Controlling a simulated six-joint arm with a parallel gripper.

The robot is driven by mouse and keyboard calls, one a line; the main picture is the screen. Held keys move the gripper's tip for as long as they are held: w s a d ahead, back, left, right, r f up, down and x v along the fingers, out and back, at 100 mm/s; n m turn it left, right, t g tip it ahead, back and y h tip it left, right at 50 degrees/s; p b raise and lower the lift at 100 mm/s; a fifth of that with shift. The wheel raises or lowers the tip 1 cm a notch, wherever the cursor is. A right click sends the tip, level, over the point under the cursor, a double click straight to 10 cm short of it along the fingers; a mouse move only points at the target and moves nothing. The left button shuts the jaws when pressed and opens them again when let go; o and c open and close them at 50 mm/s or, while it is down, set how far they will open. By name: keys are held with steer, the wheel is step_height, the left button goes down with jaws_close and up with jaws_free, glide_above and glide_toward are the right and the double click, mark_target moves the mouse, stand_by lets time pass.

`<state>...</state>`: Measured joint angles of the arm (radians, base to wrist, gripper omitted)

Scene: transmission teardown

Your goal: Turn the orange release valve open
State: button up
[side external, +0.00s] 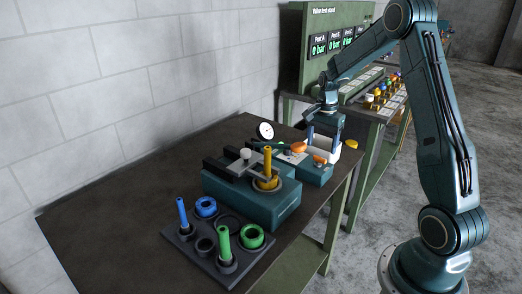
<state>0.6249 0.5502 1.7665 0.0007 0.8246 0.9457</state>
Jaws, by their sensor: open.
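Two orange parts show by the teal pump-like block (312,174) at the back right of the bench. One is a small orange knob (320,160) low on the block, which looks like the release valve. The other is a longer orange grip (299,147) at the end of a dark rod. My gripper (322,148) points down over the block, with its pale fingers apart. The knob shows below and between the fingers. I cannot tell whether a finger touches it. The fingers partly hide the block's far side.
A teal press fixture (245,204) with a yellow cylinder (267,164) stands left of the block. A round gauge (265,130) stands behind. A dark tray (196,255) holds blue and green parts in front. The bench's left side is clear. A test stand (318,48) is behind.

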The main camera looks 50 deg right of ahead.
mark_target(320, 157)
steer(key=shift+f, duration=2.25)
steer(key=c, duration=1)
